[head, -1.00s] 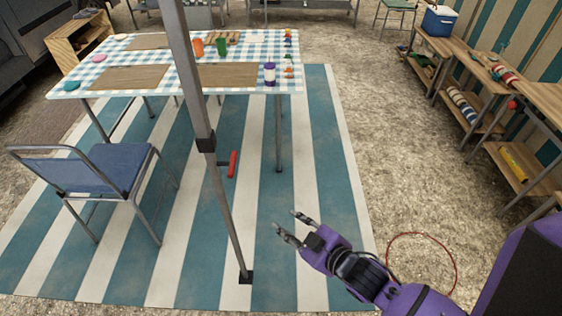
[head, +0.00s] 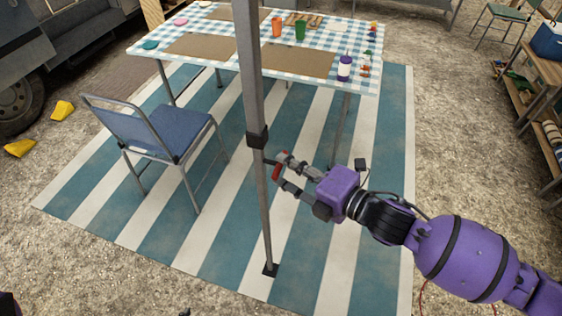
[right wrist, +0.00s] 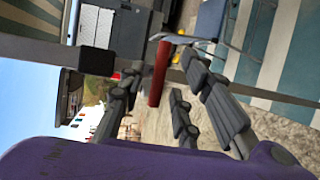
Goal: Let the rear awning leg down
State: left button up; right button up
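The awning leg is a grey upright pole (head: 250,70) with a black collar (head: 257,139) and a small dark foot (head: 270,270) standing on the striped mat. A red crank handle (head: 277,172) sticks out from the pole just below the collar. My right gripper (head: 279,172) is at the handle, its fingers open on either side of it. In the right wrist view the red handle (right wrist: 158,73) stands between the spread fingers, with gaps visible beside it. The pole (right wrist: 30,49) crosses behind. My left gripper is not in view.
A blue folding chair (head: 180,133) stands left of the pole. A table with a checked cloth (head: 215,62) is behind it. Shelves (head: 540,90) stand at the right. Yellow wedges (head: 20,148) lie by the van wheel (head: 20,95). The striped mat (head: 215,245) is clear around the pole foot.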

jog(key=shift+x, duration=1.45)
grip_shut()
jog(key=shift+f, duration=0.1)
